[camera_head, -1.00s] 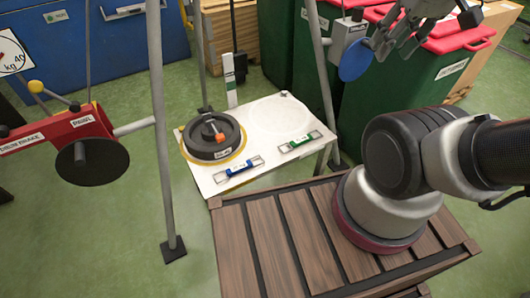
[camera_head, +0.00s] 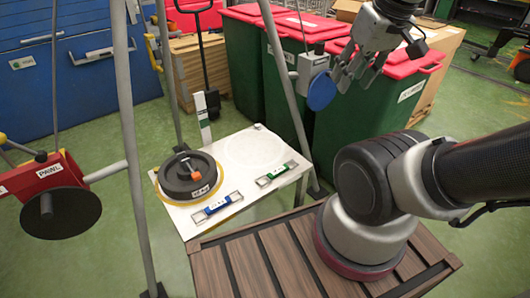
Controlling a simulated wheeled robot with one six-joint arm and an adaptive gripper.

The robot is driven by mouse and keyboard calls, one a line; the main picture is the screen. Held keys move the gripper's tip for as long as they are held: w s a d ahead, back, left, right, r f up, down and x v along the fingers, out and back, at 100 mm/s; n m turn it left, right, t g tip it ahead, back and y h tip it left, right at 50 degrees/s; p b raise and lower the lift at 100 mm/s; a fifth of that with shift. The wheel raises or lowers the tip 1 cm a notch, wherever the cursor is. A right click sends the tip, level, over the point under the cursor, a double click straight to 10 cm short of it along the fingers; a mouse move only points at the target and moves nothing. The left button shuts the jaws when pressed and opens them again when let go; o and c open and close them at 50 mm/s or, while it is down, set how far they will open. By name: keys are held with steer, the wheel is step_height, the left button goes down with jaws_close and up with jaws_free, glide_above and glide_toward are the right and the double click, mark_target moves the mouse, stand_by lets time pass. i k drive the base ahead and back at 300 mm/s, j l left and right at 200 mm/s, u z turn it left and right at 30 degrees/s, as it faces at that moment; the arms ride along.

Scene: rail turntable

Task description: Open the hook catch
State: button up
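No part that I can surely name as the hook catch shows. A grey box (camera_head: 312,65) with a small unreadable label and a blue disc (camera_head: 321,91) sits on a slanted grey post. A red housing (camera_head: 42,178) marked PAWL, with a large black disc (camera_head: 62,212), is at the left. A black round weight (camera_head: 187,176) with an orange part on top (camera_head: 196,177) lies on the white table. My gripper (camera_head: 354,80) is at the upper right, pointing down, just right of the blue disc in the picture. Its fingers are apart with nothing visible between them.
The white table (camera_head: 256,199) carries a blue level (camera_head: 217,206) and a green level (camera_head: 277,174). Grey posts (camera_head: 128,130) stand around it. Green bins (camera_head: 356,125) with red lids stand behind. A blue cabinet (camera_head: 70,85) is at the back left.

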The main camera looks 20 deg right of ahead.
mark_target(157, 54)
steer(key=j, duration=0.65)
steer(key=k+j+z, duration=0.1)
steer(key=j, duration=0.55)
